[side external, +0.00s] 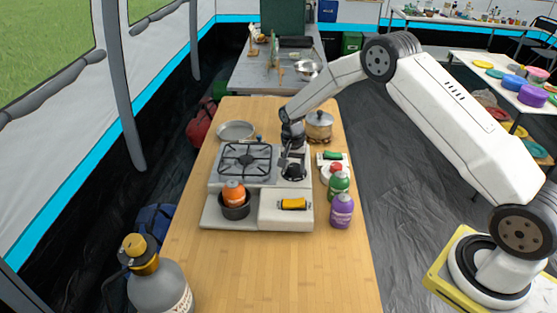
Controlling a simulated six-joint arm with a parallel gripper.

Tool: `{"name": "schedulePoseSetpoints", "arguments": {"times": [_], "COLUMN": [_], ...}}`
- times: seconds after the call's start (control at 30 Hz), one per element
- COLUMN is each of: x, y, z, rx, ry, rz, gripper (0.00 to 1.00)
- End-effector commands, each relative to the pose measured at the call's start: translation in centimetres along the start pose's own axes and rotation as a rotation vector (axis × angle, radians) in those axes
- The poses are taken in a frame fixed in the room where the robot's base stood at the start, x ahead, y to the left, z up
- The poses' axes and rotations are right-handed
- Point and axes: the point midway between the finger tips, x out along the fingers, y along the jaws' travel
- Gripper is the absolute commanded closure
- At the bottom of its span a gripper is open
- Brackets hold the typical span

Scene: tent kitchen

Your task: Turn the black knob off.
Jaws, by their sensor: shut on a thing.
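The camp stove (215,208) stands on the wooden table, with a burner grate on its left part. The black knob (295,172) is a dark round piece at the stove's right, beside the grate. My gripper (287,161) reaches down from the back right, with its fingers at the knob. It is shut on the knob, though the contact is small and partly hidden by the dark fingers. The knob's turn position is too small to read.
A lidded pot (319,125) stands close behind and right of my gripper. A pan (236,131) is at the back left. Green (339,185) and purple (342,211) bottles stand right of the stove. An orange-topped item (234,191) sits in a small dark pot.

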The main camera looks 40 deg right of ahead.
Motion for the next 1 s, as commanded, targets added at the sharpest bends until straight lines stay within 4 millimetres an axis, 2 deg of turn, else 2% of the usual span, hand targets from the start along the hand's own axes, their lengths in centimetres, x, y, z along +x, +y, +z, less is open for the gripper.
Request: {"name": "schedulePoseSetpoints", "arguments": {"times": [0.23,0.6,0.63,0.73,1.0], "x": [-0.06,-0.06,-0.06,-0.05,-0.02], "y": [0.00,-0.01,0.00,-0.01,-0.01], "z": [0.02,0.02,0.02,0.02,0.01], "rx": [0.062,0.069,0.069,0.068,0.067], "ry": [-0.005,-0.005,-0.005,-0.005,-0.004], "rz": [0.001,0.001,0.001,0.000,0.000], "gripper": [0.99,0.99,0.37,0.05,0.05]}}
